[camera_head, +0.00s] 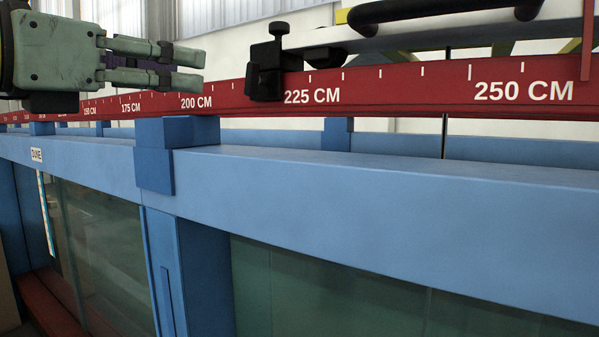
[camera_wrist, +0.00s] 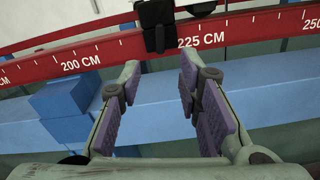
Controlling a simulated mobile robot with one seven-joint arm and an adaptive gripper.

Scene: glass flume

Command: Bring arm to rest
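My gripper (camera_head: 190,68) shows at the upper left of the head view, greenish-grey with purple finger pads, its fingers pointing right. In the wrist view my gripper (camera_wrist: 160,78) has its two fingers spread apart with nothing between them. It is open and empty. A black clamp (camera_head: 268,65) sits on the red scale rail to the right of the fingertips, with a gap between. The clamp (camera_wrist: 156,22) is beyond the fingertips in the wrist view.
The red rail (camera_head: 430,85) with centimetre marks runs along the flume above a blue beam (camera_head: 380,190). Glass panels (camera_head: 330,290) lie below. A black handle (camera_head: 440,10) on a light plate is at the upper right. A blue post (camera_head: 180,260) stands below the beam.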

